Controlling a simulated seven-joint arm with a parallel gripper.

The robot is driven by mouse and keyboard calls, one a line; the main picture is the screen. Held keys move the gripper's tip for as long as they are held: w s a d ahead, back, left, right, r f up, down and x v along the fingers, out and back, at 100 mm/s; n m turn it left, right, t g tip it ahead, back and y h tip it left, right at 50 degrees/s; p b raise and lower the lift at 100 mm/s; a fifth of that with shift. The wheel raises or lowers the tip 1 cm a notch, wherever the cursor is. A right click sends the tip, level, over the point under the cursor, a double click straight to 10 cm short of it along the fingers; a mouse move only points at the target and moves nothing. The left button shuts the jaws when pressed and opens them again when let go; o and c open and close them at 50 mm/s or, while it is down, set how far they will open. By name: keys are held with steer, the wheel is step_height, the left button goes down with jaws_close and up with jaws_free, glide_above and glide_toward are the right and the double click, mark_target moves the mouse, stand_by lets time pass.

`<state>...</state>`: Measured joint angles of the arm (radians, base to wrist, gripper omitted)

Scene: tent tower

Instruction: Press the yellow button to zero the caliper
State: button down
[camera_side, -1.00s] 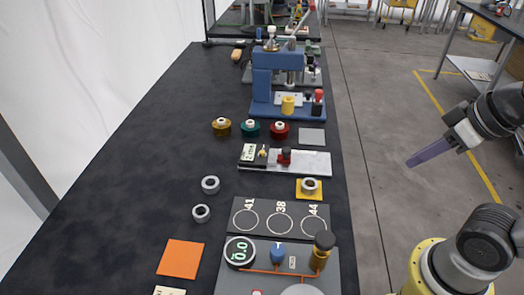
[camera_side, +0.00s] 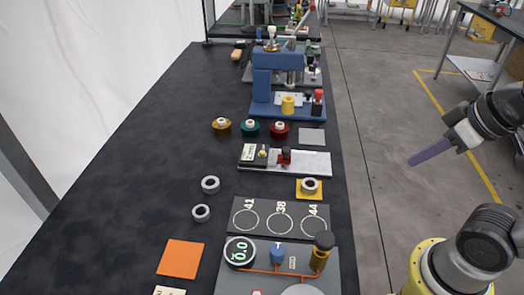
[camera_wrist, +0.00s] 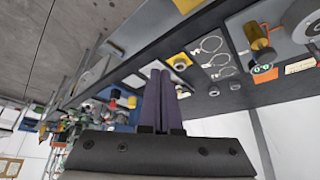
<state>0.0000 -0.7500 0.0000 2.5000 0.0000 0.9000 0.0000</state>
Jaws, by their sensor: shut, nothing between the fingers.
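The caliper (camera_side: 312,162) lies on the black bench as a long light-grey plate. A dark block with a pale display (camera_side: 248,153) is at its left end, and its reading is too small to make out. A small yellow button (camera_side: 263,151) stands beside the display, with a red and black piece (camera_side: 285,156) to its right. My gripper (camera_side: 411,162) is in the air to the right of the bench, well apart from the caliper. Its purple fingers are together and empty; they also show in the wrist view (camera_wrist: 161,72). I cannot make out the button in the wrist view.
A blue press (camera_side: 262,85) stands behind the caliper. Gold, green and red spools (camera_side: 250,129) sit between them. A ring on a yellow pad (camera_side: 309,196), a plate marked 41, 38, 44 (camera_side: 262,232) and a gauge board (camera_side: 228,282) are in front. The bench's left side is mostly bare.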

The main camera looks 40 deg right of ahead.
stand_by(0.8)
steer(key=w+d+r+n+t+h, duration=0.35)
steer(key=w+r+n, duration=0.4)
steer(key=w, duration=0.25)
steer(key=n+y, duration=0.2)
steer(key=n, duration=1.6)
glide_above(262, 153)
step_height(262, 153, down, 12)
steer(key=shift+s+r, duration=0.1)
steer(key=shift+s, duration=0.3)
steer(key=shift+f, duration=4.4)
